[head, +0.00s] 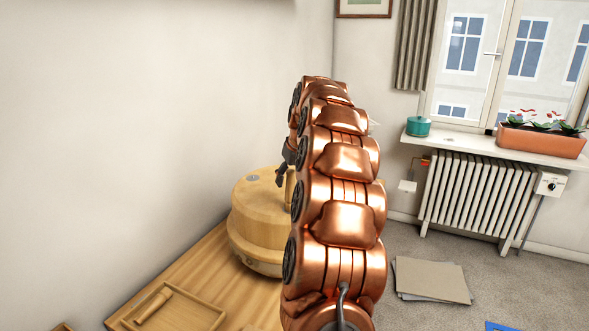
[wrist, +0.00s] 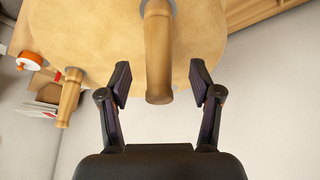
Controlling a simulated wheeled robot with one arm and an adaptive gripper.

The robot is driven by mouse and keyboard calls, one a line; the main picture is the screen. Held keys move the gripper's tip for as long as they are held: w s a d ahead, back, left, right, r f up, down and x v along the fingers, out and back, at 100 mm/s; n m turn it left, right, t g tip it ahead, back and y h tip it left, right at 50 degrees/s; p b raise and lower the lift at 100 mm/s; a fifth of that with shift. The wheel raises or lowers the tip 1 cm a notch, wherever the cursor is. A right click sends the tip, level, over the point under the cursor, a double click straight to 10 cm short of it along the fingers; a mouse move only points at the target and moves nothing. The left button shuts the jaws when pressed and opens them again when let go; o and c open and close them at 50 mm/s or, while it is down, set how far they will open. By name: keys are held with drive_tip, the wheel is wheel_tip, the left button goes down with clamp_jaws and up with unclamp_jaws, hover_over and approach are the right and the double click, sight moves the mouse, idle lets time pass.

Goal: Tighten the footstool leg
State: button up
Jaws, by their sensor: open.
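The footstool (head: 258,222) is round and tan, with its legs sticking up, on the wooden table at the left. In the wrist view its tan underside (wrist: 110,40) fills the top. One wooden footstool leg (wrist: 158,60) stands out from it, its free end toward my gripper. A second leg (wrist: 70,97) shows at the left. My gripper (wrist: 160,82) is open, with one finger on each side of the first leg and visible gaps. In the head view my gripper (head: 283,168) is small and dark beside the footstool's top, partly hidden by my arm.
A shallow wooden tray (head: 203,312) on the table (head: 190,265) holds a loose turned wooden piece (head: 154,306). Flat cardboard sheets (head: 432,280) lie on the floor. A radiator (head: 475,195) and a sill with a planter (head: 540,141) stand at the back right. A wall is close at left.

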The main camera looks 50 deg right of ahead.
sight(289, 187)
drive_tip(key=shift+p+x, duration=0.45)
drive_tip(key=shift+x, duration=1.7)
drive_tip(key=shift+c, duration=0.3)
clamp_jaws()
